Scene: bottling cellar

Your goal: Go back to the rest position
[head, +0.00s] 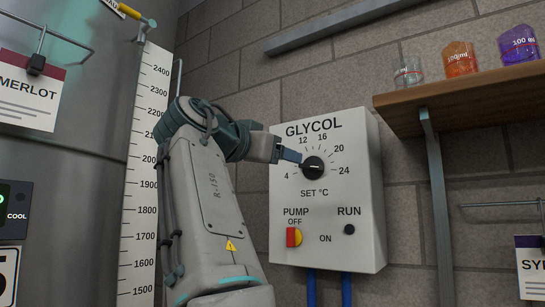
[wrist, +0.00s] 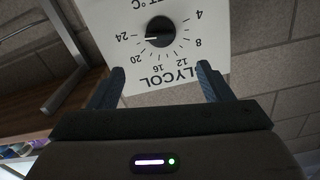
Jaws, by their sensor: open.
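My gripper (head: 291,157) is in front of the white glycol control box (head: 334,250), close to its black dial knob (head: 313,167). In the wrist view my gripper (wrist: 160,86) has its two fingers spread wide with nothing between them at the tips. The dial knob (wrist: 159,31) shows beyond the fingers, apart from them in that view. In the head view the fingertips overlap the dial's left side, and the exact gap is hard to tell.
A red and yellow pump switch (head: 294,237) and a dark run lamp (head: 349,229) sit below the dial. A wooden shelf (head: 470,92) with several beakers juts out at right. A steel tank (head: 90,165) with a scale (head: 147,170) stands at left.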

